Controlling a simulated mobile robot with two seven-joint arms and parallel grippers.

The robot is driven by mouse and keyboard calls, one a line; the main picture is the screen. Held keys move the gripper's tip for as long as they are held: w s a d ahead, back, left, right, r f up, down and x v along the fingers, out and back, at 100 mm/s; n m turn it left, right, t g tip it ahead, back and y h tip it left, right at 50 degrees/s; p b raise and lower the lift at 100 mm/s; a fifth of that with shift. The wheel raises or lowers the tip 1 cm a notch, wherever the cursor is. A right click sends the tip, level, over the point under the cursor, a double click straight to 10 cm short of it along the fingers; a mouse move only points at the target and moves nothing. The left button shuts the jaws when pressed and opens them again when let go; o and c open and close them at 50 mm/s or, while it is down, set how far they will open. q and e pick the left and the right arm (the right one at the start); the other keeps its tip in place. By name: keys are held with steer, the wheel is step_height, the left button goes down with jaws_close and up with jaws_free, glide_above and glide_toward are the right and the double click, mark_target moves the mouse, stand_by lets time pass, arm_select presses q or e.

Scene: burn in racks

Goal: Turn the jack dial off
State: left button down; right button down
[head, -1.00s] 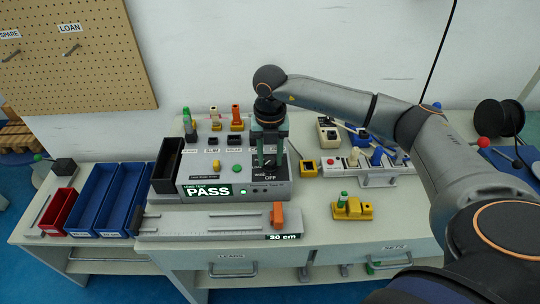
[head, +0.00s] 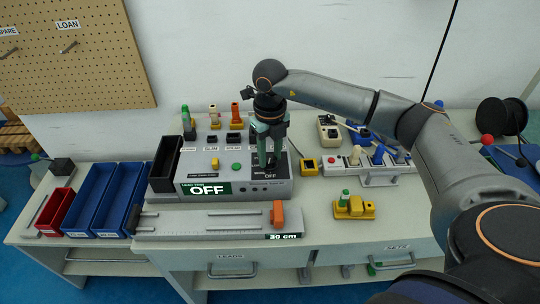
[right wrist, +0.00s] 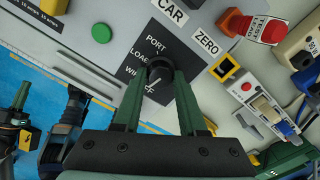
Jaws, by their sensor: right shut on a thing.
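The tester box (head: 222,172) stands on the bench, and its display (head: 204,189) reads OFF. The jack dial (right wrist: 160,68) is a dark round knob on a black label plate (right wrist: 178,42) marked PORT and OFF, with other words partly covered. My right gripper (head: 268,165) reaches down from above onto the dial at the box's right end. In the right wrist view its two green fingers (right wrist: 159,80) are closed on the dial from both sides. The dial's pointer is partly hidden between the fingers. My left gripper is not in the head view.
A yellow button (head: 215,162) and a green button (head: 236,167) sit left of the dial. A ruler rail (head: 200,222) with an orange slider (head: 278,214) lies in front. Blue bins (head: 120,195) stand left, and a yellow block (head: 354,208) lies right.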

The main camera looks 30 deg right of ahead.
mark_target(270, 159)
steer(key=shift+n, duration=1.2)
steer(key=shift+b, duration=0.3)
steer(key=shift+c, duration=2.3)
jaws_free()
step_height(270, 159, up, 13)
steer(key=shift+f, duration=0.2)
steer(key=shift+s, duration=0.1)
